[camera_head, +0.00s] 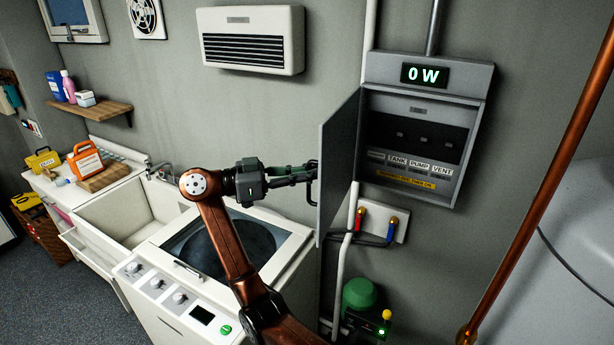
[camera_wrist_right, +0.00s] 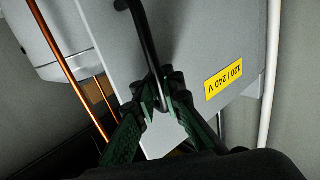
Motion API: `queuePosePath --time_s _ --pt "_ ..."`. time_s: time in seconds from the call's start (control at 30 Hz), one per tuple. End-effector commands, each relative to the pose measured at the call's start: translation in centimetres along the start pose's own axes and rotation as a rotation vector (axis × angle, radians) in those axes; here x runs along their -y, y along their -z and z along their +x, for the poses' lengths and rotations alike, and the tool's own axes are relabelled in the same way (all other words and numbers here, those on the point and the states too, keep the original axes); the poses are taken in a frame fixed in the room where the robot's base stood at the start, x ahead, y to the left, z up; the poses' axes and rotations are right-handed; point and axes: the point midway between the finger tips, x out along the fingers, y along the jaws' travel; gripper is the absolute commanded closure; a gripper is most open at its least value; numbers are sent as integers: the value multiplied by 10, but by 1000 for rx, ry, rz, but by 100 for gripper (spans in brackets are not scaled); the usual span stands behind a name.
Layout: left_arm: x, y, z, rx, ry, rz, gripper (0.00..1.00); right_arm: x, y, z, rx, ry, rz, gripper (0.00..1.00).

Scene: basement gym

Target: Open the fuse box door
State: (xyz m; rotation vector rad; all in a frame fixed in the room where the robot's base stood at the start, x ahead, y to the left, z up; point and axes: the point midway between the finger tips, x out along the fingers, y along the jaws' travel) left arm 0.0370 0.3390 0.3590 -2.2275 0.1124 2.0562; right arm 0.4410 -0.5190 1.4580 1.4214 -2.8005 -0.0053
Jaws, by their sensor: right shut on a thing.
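The grey fuse box (camera_head: 478,100) hangs on the wall under a display reading "0 W". Its door (camera_head: 340,165) is swung out to the left on its left side, and the inside with several switches and labels shows. My right gripper (camera_head: 306,172) is at the door's outer face, shut on the black bar handle (camera_head: 314,190). In the right wrist view, the right gripper's fingers (camera_wrist_right: 158,88) close around the handle (camera_wrist_right: 143,38). The door (camera_wrist_right: 185,45) there carries a yellow "120 / 240 V" label. My left gripper is not in view.
A white washer (camera_head: 215,265) stands below my right arm, with a sink (camera_head: 125,215) to its left. Pipes and red and blue valves (camera_head: 375,222) sit under the box. A copper pipe (camera_head: 545,180) rises at the right.

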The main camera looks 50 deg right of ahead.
Motion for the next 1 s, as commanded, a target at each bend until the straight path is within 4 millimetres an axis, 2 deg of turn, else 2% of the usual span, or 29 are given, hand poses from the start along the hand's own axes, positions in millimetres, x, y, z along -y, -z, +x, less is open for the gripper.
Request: queuePosePath --time_s 0.37,0.4,0.5,0.77,0.87,1.0 --pt "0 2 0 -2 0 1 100 0 -1 -1 2 -6 -1 100" --pt "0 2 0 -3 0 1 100 0 -1 -1 2 -5 -1 91" --pt "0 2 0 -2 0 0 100 0 -1 -1 1 -5 0 85" --pt "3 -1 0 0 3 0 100 0 0 -1 1 -4 0 85" --pt "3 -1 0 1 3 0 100 1 0 -7 0 -3 0 85" --pt "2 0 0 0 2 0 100 1 0 -28 0 -1 -2 85"
